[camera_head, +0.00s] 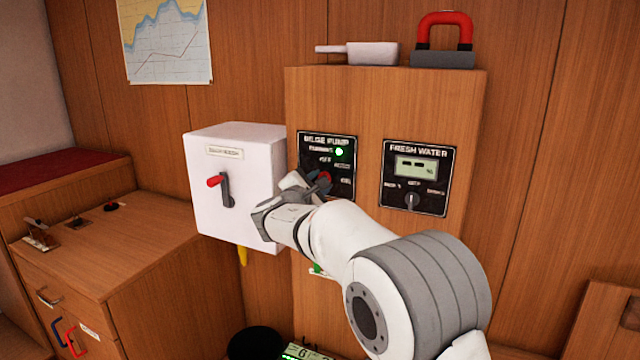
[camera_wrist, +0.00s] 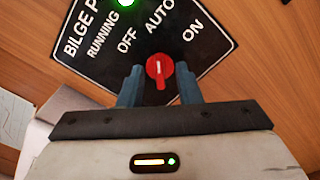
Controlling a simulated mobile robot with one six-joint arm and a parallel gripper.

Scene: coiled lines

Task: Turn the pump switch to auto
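The bilge pump panel (camera_head: 348,149) is black with white lettering and sits on the wooden cabinet front; it also shows tilted in the wrist view (camera_wrist: 104,48). Its red knob (camera_wrist: 160,71) has a white line that points up in the wrist view, toward the AUTO label, with OFF to the left and ON to the right. My gripper (camera_wrist: 159,84) is open, one finger on each side of the knob, with gaps visible between fingers and knob. In the head view my gripper (camera_head: 312,186) is at the panel and hides most of the knob.
A green running light (camera_head: 339,152) is lit on the panel. The fresh water panel (camera_head: 417,177) is to the right. A white box (camera_head: 225,180) with a red-handled lever (camera_head: 222,186) stands out close left of my gripper. A red-handled object (camera_head: 445,40) and a white scoop-like object (camera_head: 370,53) lie on top.

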